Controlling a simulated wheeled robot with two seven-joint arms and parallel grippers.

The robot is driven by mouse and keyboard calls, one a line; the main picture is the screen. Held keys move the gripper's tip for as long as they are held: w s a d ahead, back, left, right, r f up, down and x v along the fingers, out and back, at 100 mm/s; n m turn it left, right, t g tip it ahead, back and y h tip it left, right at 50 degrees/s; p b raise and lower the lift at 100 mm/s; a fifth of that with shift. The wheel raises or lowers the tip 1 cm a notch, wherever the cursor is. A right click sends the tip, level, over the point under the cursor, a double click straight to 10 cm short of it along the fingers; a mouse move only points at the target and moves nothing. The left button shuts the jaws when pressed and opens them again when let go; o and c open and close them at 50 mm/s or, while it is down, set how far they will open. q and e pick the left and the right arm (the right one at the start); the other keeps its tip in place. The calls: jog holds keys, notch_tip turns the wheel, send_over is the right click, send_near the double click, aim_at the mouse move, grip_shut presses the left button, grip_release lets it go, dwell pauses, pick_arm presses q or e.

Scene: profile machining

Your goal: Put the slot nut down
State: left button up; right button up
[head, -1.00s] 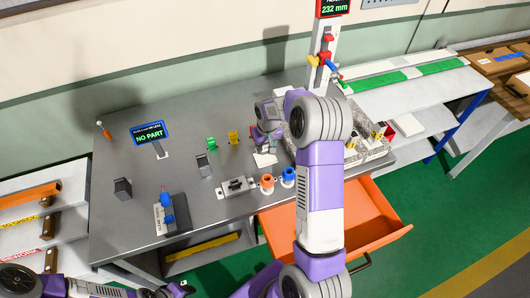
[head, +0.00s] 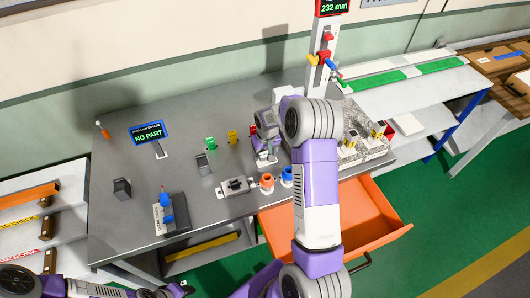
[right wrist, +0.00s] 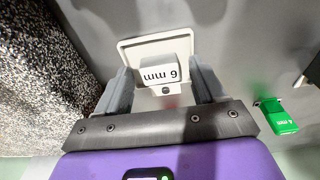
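A pale block marked "6 mm" (right wrist: 161,72), which I take as the slot nut, lies between the two fingers of my right gripper (right wrist: 164,82) in the right wrist view. The fingers flank it closely on both sides; their contact is partly hard to see. A small dark round spot shows on its near side. Right behind it is a white square tray (right wrist: 130,46), which also shows under the gripper in the head view (head: 262,163). There my right gripper (head: 264,150) points down, low over the tray. Of my left arm only links show at the bottom left.
A green "4 mm" piece (right wrist: 283,123) lies beside the tray. A yellow piece (head: 233,137) stands further back. Orange (head: 267,181) and blue (head: 286,176) cups and a grey fixture (head: 235,187) are in front. A speckled stone slab (head: 366,135) is at the right. An orange drawer (head: 370,215) is open.

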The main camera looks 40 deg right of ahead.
notch_tip(320, 180, up, 12)
jog(key=s, duration=0.1)
jog(key=shift+s+a+r+p, duration=0.15)
jog(key=shift+s+a+p, duration=0.1)
jog(key=shift+p, duration=0.05)
dwell(0.7)
